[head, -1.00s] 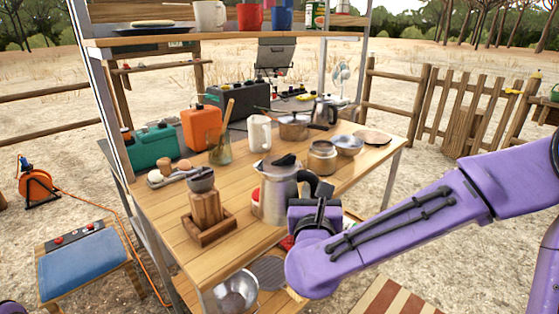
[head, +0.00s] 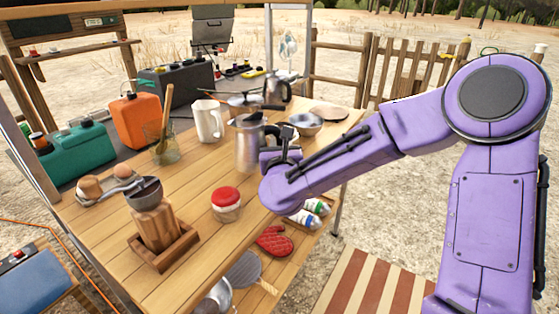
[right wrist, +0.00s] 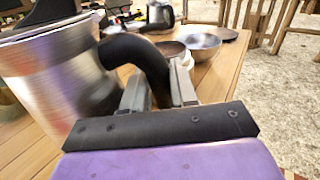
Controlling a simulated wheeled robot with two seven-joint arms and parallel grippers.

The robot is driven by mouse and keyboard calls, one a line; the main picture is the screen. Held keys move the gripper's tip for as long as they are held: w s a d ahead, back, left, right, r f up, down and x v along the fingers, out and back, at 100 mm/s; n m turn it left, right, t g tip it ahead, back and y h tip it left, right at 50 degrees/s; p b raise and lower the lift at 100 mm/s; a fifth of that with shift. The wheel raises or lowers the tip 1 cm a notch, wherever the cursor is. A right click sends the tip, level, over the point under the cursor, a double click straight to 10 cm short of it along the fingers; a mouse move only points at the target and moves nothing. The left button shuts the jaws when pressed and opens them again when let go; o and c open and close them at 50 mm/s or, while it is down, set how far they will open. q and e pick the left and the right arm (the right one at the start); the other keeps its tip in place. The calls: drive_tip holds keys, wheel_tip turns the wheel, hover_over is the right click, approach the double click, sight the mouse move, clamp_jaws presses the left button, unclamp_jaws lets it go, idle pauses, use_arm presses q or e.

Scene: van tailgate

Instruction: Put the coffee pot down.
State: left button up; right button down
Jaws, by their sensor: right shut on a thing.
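The coffee pot (head: 247,148) is a silver metal pot with a black lid knob and a black handle. It is upright over the right part of the wooden table (head: 190,180). I cannot tell whether its base touches the wood. My right gripper (head: 284,147) is shut on its black handle, at the pot's right side. In the right wrist view the fingers (right wrist: 160,92) close on the curved handle, and the pot's body (right wrist: 58,75) fills the left side. My left gripper is not in view.
A white pitcher (head: 208,120) stands behind left of the pot. A metal bowl (head: 305,124), a pan (head: 246,102) and a dark kettle (head: 276,89) stand behind it. A red-lidded jar (head: 226,204) and a wooden grinder (head: 153,222) stand nearer. Bare wood lies left of the pot.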

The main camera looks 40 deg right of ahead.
drive_tip(key=f, duration=0.3)
drive_tip(key=w+f, duration=0.1)
drive_tip(key=shift+d+f+b, duration=0.25)
drive_tip(key=shift+d+b, duration=0.05)
drive_tip(key=shift+d, duration=0.05)
